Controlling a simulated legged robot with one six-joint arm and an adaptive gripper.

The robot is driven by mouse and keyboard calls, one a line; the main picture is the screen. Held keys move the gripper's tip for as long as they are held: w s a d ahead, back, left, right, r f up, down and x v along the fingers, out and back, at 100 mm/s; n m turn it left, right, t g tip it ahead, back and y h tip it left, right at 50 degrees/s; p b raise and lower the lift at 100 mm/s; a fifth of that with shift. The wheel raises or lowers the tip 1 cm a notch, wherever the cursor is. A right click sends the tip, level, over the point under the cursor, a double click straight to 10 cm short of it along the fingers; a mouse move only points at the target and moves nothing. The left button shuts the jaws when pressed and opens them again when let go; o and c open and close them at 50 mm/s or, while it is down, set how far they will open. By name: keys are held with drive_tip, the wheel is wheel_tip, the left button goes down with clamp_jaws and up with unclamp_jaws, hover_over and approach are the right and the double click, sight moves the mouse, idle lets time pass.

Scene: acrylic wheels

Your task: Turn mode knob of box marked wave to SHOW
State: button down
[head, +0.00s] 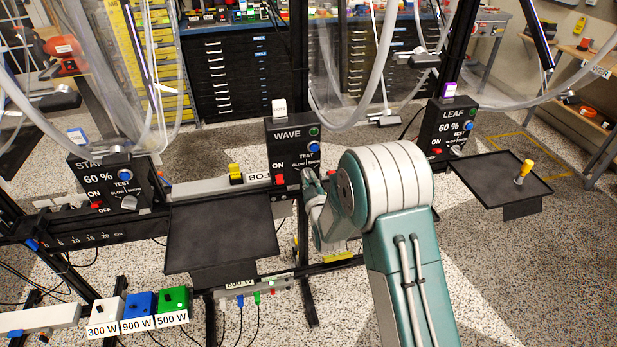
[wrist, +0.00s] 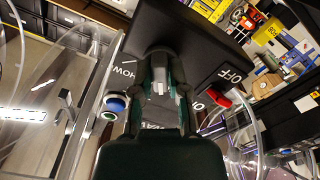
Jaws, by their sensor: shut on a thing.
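The black box marked WAVE (head: 290,151) stands on the rail in the middle of the head view, left of my arm. Its mode knob, under the GLOW/SHOW label, is mostly covered by my gripper (head: 310,181). In the wrist view my gripper (wrist: 160,88) is shut on the light grey knob (wrist: 158,87), which shows between the two dark fingers. The box face (wrist: 200,50) appears upside down there. The end of the SHOW label is readable left of the fingers; GLOW is hidden. Which label the knob points to, I cannot tell.
The WAVE box also has a red switch (head: 279,180), a blue button (head: 312,146) and a green light (head: 314,132). A black tray (head: 220,225) lies in front. Similar boxes marked STAR (head: 105,180) and LEAF (head: 445,130) stand left and right. Clear tubes hang around.

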drive_tip(key=m, duration=0.3)
drive_tip(key=shift+a+m, duration=0.25)
drive_tip(key=shift+m, duration=0.05)
drive_tip(key=m, duration=0.4)
drive_tip(key=shift+a, duration=0.1)
drive_tip(key=shift+m, duration=0.3)
drive_tip(key=m, duration=0.4)
drive_tip(key=shift+a+r+m, duration=0.1)
drive_tip(key=shift+m, duration=0.3)
